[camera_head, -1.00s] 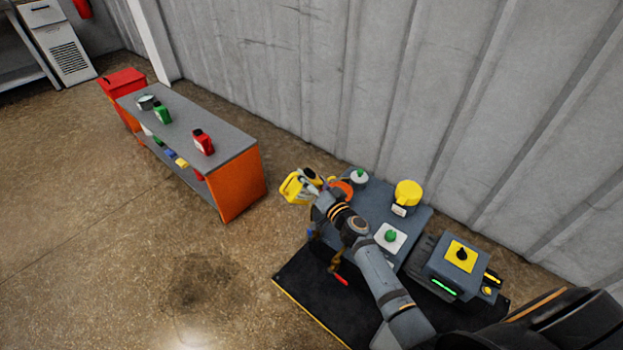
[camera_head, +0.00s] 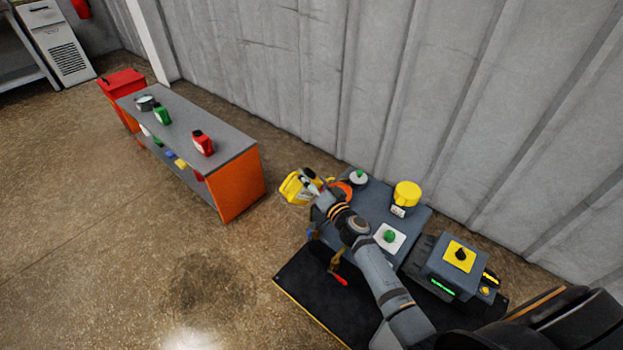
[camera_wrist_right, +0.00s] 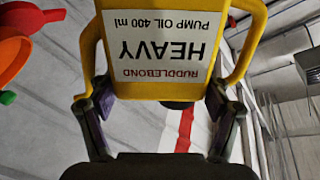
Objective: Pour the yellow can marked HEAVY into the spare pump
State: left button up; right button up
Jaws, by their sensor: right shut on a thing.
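The yellow can (camera_head: 294,188) is held by my right gripper (camera_head: 313,184), beside the left end of a grey-blue machine (camera_head: 365,213) in the head view. In the right wrist view the can's label (camera_wrist_right: 160,48) reads HEAVY, PUMP OIL 400 ml, upside down. The right gripper's fingers (camera_wrist_right: 160,98) are shut on the can from both sides. An orange ring-like part (camera_head: 344,189) is on the machine close to the can, partly hidden by the gripper; an orange part also shows in the wrist view (camera_wrist_right: 14,52). I cannot tell the spout's exact position. My left gripper is out of view.
The machine also carries a yellow cylinder (camera_head: 407,194) and a green knob (camera_head: 390,236). A second unit (camera_head: 459,267) with a green light stands right, by a black mat (camera_head: 305,290). An orange-sided bench (camera_head: 238,185) holds a red bottle (camera_head: 202,143) and green bottle (camera_head: 162,114). Corrugated wall behind.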

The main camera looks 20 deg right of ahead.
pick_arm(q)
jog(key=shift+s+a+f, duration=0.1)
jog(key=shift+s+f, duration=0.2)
pick_arm(e)
jog(key=shift+r, duration=0.15)
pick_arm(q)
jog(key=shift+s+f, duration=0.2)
pick_arm(e)
jog(key=shift+d+r, duration=0.1)
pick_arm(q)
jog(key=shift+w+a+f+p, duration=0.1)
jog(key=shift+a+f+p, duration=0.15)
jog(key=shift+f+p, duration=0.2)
pick_arm(e)
jog(key=shift+d+r+m, duration=0.2)
jog(key=shift+r+m, duration=0.1)
jog(key=shift+m, duration=0.3)
jog(key=shift+w+d+r+m, duration=0.1)
jog(key=shift+d+r+m, duration=0.2)
jog(key=shift+m, duration=0.2)
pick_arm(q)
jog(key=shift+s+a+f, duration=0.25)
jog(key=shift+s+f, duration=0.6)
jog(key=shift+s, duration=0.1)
pick_arm(e)
jog(key=shift+r, duration=0.1)
